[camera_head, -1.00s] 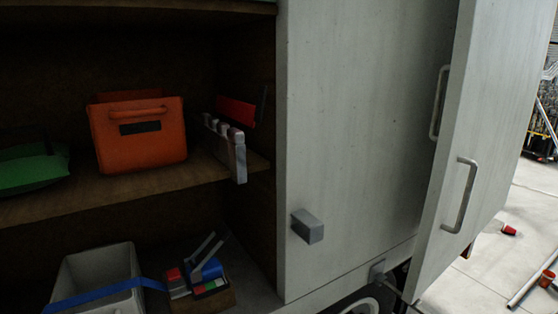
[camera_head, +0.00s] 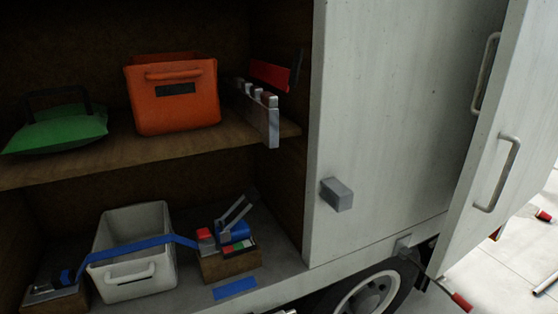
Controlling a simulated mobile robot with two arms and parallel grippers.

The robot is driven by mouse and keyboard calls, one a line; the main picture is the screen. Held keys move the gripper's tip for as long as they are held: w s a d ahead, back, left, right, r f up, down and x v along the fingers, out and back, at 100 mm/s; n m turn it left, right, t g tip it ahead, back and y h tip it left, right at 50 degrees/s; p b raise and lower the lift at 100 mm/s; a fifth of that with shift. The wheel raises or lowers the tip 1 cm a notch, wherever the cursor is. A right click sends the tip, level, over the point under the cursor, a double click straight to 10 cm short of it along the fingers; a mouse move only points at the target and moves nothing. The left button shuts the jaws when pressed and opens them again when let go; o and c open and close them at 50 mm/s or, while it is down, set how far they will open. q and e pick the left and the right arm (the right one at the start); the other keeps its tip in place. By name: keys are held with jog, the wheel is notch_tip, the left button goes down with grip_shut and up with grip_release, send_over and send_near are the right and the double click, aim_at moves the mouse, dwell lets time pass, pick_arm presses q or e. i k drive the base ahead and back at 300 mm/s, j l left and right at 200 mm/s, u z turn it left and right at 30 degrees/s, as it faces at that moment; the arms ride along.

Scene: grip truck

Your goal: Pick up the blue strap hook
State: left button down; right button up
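A blue strap (camera_head: 140,248) runs across the front of a white bin (camera_head: 133,280) on the lower shelf of the open truck compartment. Its right end reaches a ratchet with a grey lever and blue part (camera_head: 235,232), which sits on a small wooden box (camera_head: 229,266) with red and green pieces. Its left end reaches a dark and blue fitting (camera_head: 67,276) on another small box at the lower left. A flat blue piece (camera_head: 235,289) lies at the shelf's front edge. I cannot tell which end is the hook. Neither of my grippers shows clearly.
The upper shelf (camera_head: 120,150) holds an orange bin (camera_head: 172,107), a green bag (camera_head: 55,128) and a grey rack (camera_head: 262,110) at its right end. A closed pale panel (camera_head: 390,100) and an open door (camera_head: 510,110) stand to the right. A wheel (camera_head: 365,294) is below.

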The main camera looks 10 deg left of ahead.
aim_at(65, 278)
jog(key=u, duration=1.7)
